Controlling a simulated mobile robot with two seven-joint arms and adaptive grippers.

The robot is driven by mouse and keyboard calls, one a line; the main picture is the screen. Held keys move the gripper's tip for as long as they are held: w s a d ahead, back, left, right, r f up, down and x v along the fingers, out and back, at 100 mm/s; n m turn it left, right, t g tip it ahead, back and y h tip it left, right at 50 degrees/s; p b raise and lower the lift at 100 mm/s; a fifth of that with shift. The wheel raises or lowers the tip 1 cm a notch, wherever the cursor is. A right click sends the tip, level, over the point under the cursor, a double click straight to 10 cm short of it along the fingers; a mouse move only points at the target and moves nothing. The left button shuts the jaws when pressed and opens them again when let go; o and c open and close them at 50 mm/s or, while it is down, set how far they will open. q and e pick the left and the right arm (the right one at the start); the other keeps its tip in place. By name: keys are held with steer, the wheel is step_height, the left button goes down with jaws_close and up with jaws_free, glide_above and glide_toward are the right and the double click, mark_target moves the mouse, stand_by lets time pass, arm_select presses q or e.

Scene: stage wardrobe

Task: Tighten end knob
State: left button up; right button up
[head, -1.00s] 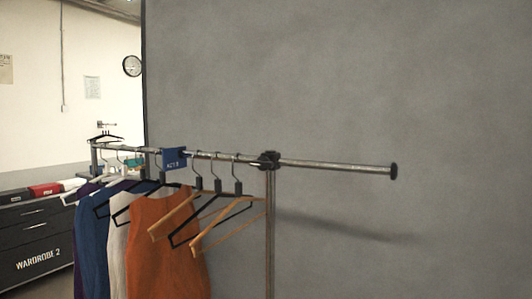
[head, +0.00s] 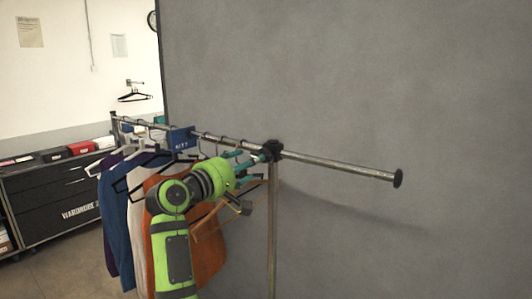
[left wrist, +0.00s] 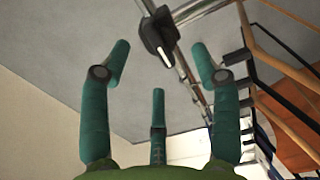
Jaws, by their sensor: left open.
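A black clamp (head: 272,150) joins the metal rail to the upright post of the clothes rack. In the left wrist view the clamp (left wrist: 153,32) carries a black knob with a pale mark (left wrist: 166,57), beyond my fingertips. My left gripper (head: 250,160) has teal fingers and is close to the clamp on its left side. In the left wrist view this gripper (left wrist: 161,60) is open and empty, its fingers apart from the knob. A black round cap (head: 398,179) closes the rail's right end. My right gripper is in neither view.
Wooden hangers (head: 208,221) and garments, including an orange one (head: 212,262), hang left of the post, beside and behind my left arm. A blue tag (head: 182,138) is on the rail. A grey wall (head: 400,80) stands behind. Space under the rail's right part is clear.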

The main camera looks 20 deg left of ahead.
mark_target(261, 154)
arm_select(q)
steer(key=p+x, duration=0.3)
steer(key=x, duration=0.3)
steer(key=shift+a+r, duration=0.1)
steer(key=shift+r, duration=0.1)
steer(key=shift+w+f+p, duration=0.15)
steer(key=shift+w+p, duration=0.2)
steer(key=shift+w, duration=0.1)
steer(key=c, duration=1.1)
